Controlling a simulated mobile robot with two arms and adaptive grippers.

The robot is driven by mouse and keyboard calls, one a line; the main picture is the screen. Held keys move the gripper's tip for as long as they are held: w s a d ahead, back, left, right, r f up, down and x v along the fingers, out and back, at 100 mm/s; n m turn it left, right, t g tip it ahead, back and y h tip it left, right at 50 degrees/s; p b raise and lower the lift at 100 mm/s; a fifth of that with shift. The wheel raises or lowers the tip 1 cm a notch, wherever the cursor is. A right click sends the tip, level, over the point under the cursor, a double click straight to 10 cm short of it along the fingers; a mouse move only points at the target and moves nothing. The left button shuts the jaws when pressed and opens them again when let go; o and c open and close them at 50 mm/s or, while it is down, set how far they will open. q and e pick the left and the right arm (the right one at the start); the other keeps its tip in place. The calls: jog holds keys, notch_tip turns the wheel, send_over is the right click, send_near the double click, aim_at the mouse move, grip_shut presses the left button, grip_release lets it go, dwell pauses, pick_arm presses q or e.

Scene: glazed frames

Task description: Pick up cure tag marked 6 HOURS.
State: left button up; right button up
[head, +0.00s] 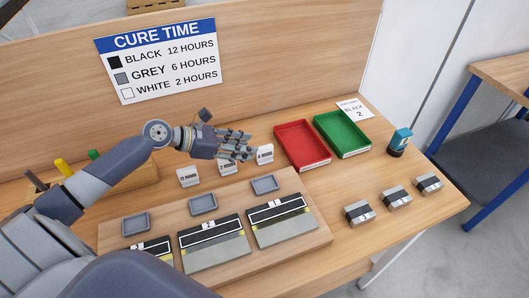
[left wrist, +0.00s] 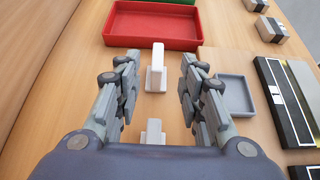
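Three small white cure tags stand in a row on the table in the head view: a left one (head: 188,177), a middle one (head: 227,168) and a right one (head: 265,154). Their print is too small to read surely, so I cannot tell which is marked 6 HOURS. My left gripper (head: 238,146) is above the row and partly hides the middle tag. In the left wrist view its fingers are spread, with the right tag (left wrist: 156,68) showing between and beyond them and the middle tag (left wrist: 153,132) nearer. It holds nothing. My right gripper is not in view.
A sign (head: 165,62) lists black 12, grey 6, white 2 hours. A red tray (head: 326,163) and green tray (head: 365,151) are right of the tags. A wooden board (head: 312,232) with glazed samples and grey dishes lies in front. Several small blocks and a blue-topped bottle (head: 400,142) stand right.

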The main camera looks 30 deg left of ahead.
aim_at(260, 148)
pick_arm(q)
jog(key=shift+w+d+f, duration=0.15)
jog(key=shift+w, duration=0.15)
jog(key=shift+w+d+f, duration=0.2)
jog(key=shift+w+f, duration=0.05)
jog(key=shift+w, duration=0.15)
jog(key=p+x, duration=0.1)
jog(key=x, duration=0.2)
jog(key=shift+w+d+f, duration=0.4)
jog(key=shift+w+f, duration=0.05)
jog(key=shift+w, duration=0.05)
jog(key=shift+s, duration=0.1)
grip_shut()
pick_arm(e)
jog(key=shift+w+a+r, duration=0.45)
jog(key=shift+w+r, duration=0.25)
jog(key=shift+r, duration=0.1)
